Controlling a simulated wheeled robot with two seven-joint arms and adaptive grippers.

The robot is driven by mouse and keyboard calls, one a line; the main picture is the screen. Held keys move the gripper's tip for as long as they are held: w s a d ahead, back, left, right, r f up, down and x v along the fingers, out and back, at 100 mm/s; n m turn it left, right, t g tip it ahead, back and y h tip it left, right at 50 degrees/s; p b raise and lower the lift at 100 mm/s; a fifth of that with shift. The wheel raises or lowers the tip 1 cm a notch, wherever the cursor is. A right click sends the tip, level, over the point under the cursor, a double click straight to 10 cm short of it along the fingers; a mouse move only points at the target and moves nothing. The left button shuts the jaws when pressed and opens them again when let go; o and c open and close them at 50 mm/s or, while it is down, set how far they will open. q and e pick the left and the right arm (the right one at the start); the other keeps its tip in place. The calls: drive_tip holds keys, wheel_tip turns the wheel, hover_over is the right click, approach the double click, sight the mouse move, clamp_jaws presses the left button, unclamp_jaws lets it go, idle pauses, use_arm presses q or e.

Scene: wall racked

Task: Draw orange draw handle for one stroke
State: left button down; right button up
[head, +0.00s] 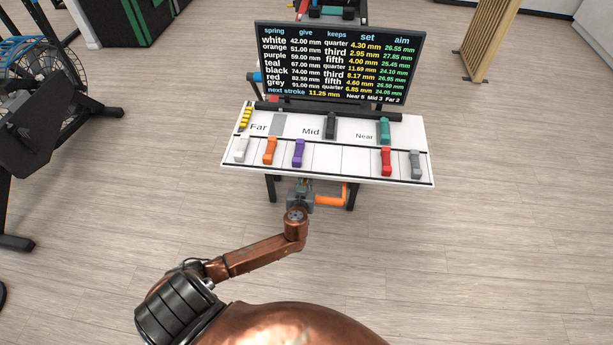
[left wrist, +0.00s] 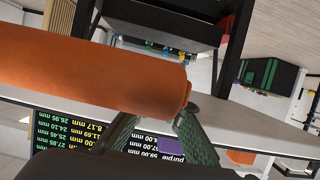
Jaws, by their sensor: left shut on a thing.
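The orange draw handle (head: 329,201) sticks out below the front edge of the white table, right beside my left gripper (head: 301,196). In the left wrist view it is a large orange cylinder (left wrist: 90,72) across the upper left. The green textured fingers of my left gripper (left wrist: 160,137) show under and beside it, partly hidden by it. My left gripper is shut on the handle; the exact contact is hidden. My right gripper is not in view.
The white table (head: 330,163) carries white, orange, purple, red and grey pieces in its front row. A black piece (head: 331,126) stands at Mid and a teal piece (head: 384,130) at Near. A black text board (head: 338,62) stands behind.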

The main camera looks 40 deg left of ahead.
use_arm(q)
drive_tip(key=shift+s+d+f+p, duration=0.15)
drive_tip(key=shift+s+d, duration=0.55)
drive_tip(key=shift+s, duration=0.35)
drive_tip(key=shift+s+d+r+p, duration=0.15)
drive_tip(key=shift+s+d, duration=0.55)
drive_tip(key=shift+s, duration=0.4)
drive_tip(key=shift+s+d+f+p, duration=0.15)
drive_tip(key=shift+s+d, duration=0.55)
drive_tip(key=shift+s, duration=0.35)
drive_tip(key=shift+s+d, duration=1.15)
drive_tip(key=shift+s, duration=0.7)
drive_tip(key=shift+w+a+b, duration=0.35)
drive_tip(key=shift+w+a, duration=0.7)
drive_tip(key=shift+w, duration=0.7)
drive_tip(key=shift+w+a+b, duration=0.35)
drive_tip(key=shift+w+a, duration=0.7)
drive_tip(key=shift+w, duration=0.65)
drive_tip(key=shift+w+a+b, duration=0.35)
drive_tip(key=shift+w+a, duration=0.7)
drive_tip(key=shift+w, duration=0.7)
drive_tip(key=c, duration=1.9)
unclamp_jaws()
drive_tip(key=shift+a, duration=0.15)
drive_tip(key=shift+c, duration=0.2)
drive_tip(key=v, duration=1.2)
